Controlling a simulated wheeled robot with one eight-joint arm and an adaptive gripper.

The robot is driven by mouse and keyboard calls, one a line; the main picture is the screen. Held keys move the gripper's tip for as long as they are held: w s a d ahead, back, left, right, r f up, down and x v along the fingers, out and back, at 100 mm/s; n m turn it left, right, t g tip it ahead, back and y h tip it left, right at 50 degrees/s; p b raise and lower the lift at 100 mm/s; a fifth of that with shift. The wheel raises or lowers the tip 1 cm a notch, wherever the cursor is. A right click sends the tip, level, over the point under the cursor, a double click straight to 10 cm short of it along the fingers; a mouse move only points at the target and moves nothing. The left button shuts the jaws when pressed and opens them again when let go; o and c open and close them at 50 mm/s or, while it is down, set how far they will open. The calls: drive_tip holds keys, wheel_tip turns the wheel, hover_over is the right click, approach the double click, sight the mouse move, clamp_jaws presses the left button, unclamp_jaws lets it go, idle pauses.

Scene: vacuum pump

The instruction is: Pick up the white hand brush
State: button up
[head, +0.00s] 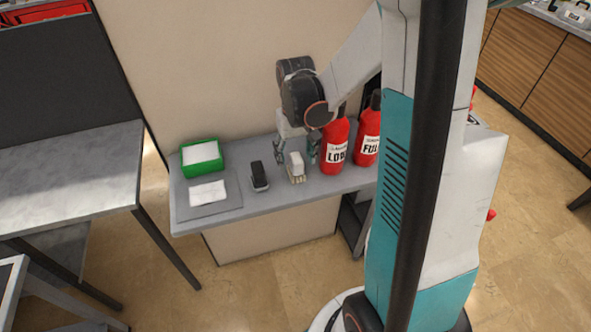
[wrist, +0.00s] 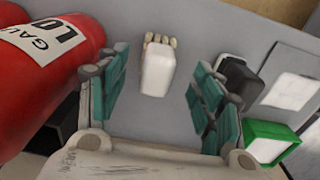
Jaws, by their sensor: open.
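The white hand brush (head: 296,166) stands on the narrow grey shelf, between a dark block and the red bottles. In the wrist view the brush (wrist: 158,72) has a white body, with pale bristles showing at its far end. My gripper (head: 297,152) is over the shelf at the brush. In the wrist view my gripper (wrist: 155,92) is open, with one teal finger on each side of the brush and a gap on both sides. The fingers do not touch it. Whether the fingertips are level with the brush is hard to tell.
Red bottles (head: 335,146) stand close right of my gripper. A dark block (head: 259,177) stands just left of the brush. A green box (head: 203,157) and a white cloth or paper (head: 208,193) on a grey mat lie farther left. The shelf (head: 277,202) is bare in front.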

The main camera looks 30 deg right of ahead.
sight(296, 168)
drive_tip(key=shift+w+d+f+b, duration=0.1)
drive_tip(key=shift+f+b, duration=0.5)
drive_tip(key=shift+f, duration=0.9)
drive_tip(key=shift+d+f+b, duration=0.1)
drive_tip(key=shift+f+b, duration=0.45)
drive_tip(key=shift+f, duration=0.9)
drive_tip(key=shift+r, duration=0.1)
drive_tip(key=shift+c, duration=0.6)
drive_tip(key=c, duration=1.1)
